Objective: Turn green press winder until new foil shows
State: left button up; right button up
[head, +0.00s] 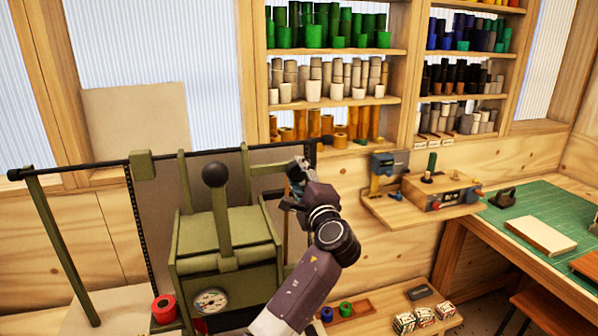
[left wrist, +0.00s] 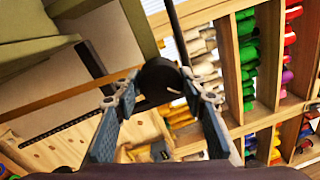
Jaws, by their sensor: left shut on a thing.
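The green press (head: 225,235) stands at the left in the head view, with an upright lever topped by a black ball (head: 215,174). A long black bar (head: 80,164) runs across behind its top. My left gripper (head: 297,178) is at the press's upper right side, near the bar's right end. In the left wrist view its fingers are shut on a round black knob (left wrist: 160,76), with a dark rod rising behind it. I cannot make out the foil's surface. My right gripper is not in view.
A red roll (head: 164,309) lies at the press's lower left. Shelves of coloured rolls (head: 330,68) fill the back wall. A small bench device (head: 440,190) stands right, beside a green cutting mat (head: 545,222). A low wooden tray (head: 345,311) holds small rolls.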

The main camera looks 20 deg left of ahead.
pick_arm(q)
jog(key=shift+a+r, duration=0.1)
jog(key=shift+r, duration=0.3)
jog(key=o, duration=0.9)
jog(key=shift+o, duration=1.3)
jog(key=shift+w+a+f, duration=0.1)
jog(key=shift+w+f, duration=0.05)
jog(key=shift+f, duration=0.15)
jog(key=v, duration=1.2)
